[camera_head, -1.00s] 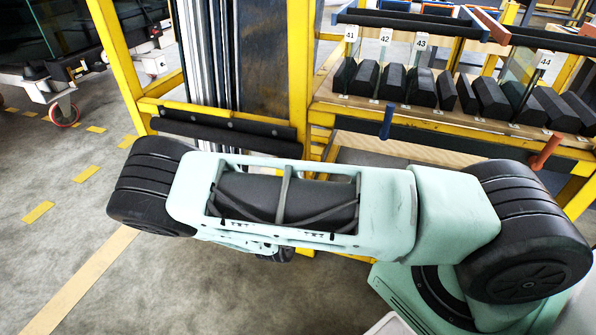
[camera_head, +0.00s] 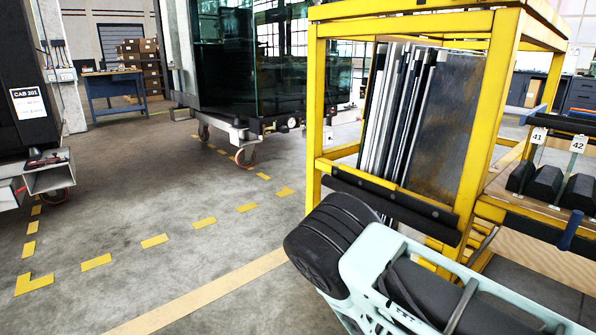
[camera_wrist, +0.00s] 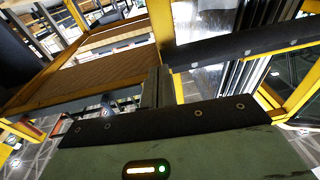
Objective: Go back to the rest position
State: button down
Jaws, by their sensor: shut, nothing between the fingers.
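My gripper (camera_wrist: 157,75) shows in the wrist view as two dark fingers held together beyond its green body, with nothing between them. The yellow trolley (camera_head: 489,125) stands at the right in the head view, with upright flat panels (camera_head: 400,115) in its left bay. In the wrist view a yellow post (camera_wrist: 161,28) and a black padded bar (camera_wrist: 245,42) lie beyond the fingers. I cannot tell the gap between them and the gripper. In the head view my arm crosses the lower right, in front of the trolley; the gripper itself is not seen there.
Black blocks (camera_head: 536,184) sit on the trolley's shelf by tags 41 and 42. A glass-walled cab (camera_head: 285,60) on a wheeled base stands behind. A dark unit labelled CAB 201 (camera_head: 29,104) is at the left. The floor (camera_head: 150,195) between them is clear, with yellow dashes.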

jog(key=s+a+n+g+y, duration=0.1)
jog(key=a+n+g+y, duration=0.3)
jog(key=a+y, duration=1.05)
jog(key=s+a+r+n+g+y, duration=0.3)
jog(key=s+a+r+n+g, duration=0.2)
jog(key=s+a+r, duration=0.65)
jog(key=s+d+r+n+g+h, duration=0.15)
jog(key=s+r+n, duration=0.25)
jog(key=s, duration=0.5)
jog(key=s+d+r+n+g+h, duration=0.1)
jog(key=s+d+r+n+g, duration=0.15)
jog(key=s+r+n, duration=0.4)
notch_tip(320, 180, up, 30)
jog(key=s+m+p, duration=0.1)
jog(key=m+p, duration=0.1)
jog(key=p, duration=3)
jog(key=shift+s+f+t, duration=0.2)
jog(key=shift+t, duration=0.1)
jog(key=shift+d, duration=0.1)
